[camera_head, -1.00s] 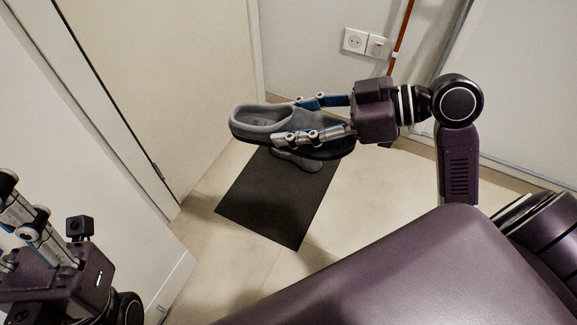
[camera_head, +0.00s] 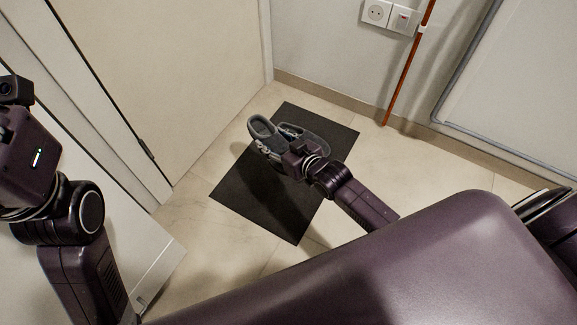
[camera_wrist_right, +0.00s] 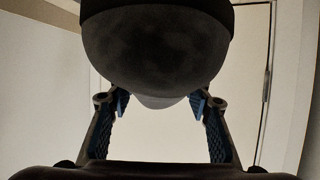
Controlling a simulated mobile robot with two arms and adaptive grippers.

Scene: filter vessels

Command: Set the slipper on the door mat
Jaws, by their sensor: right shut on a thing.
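A grey slipper (camera_head: 261,126) is held in my right gripper (camera_head: 275,138), over the dark door mat (camera_head: 280,222) in the head view. In the right wrist view the slipper's dark rounded end (camera_wrist_right: 155,45) fills the top middle between the two fingers. The gripper's body hides part of the slipper, and I cannot tell whether it touches the mat. A second grey slipper (camera_head: 318,146) shows on the mat, partly hidden behind my right gripper. My left gripper's body (camera_head: 28,150) is at the left edge, with its fingers out of the picture.
A pale door and panel (camera_head: 160,70) stand left of the mat. The wall with sockets (camera_head: 377,12) and an orange pole (camera_head: 408,65) stand behind it. Pale floor is clear around the mat, and the mat's front part is bare.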

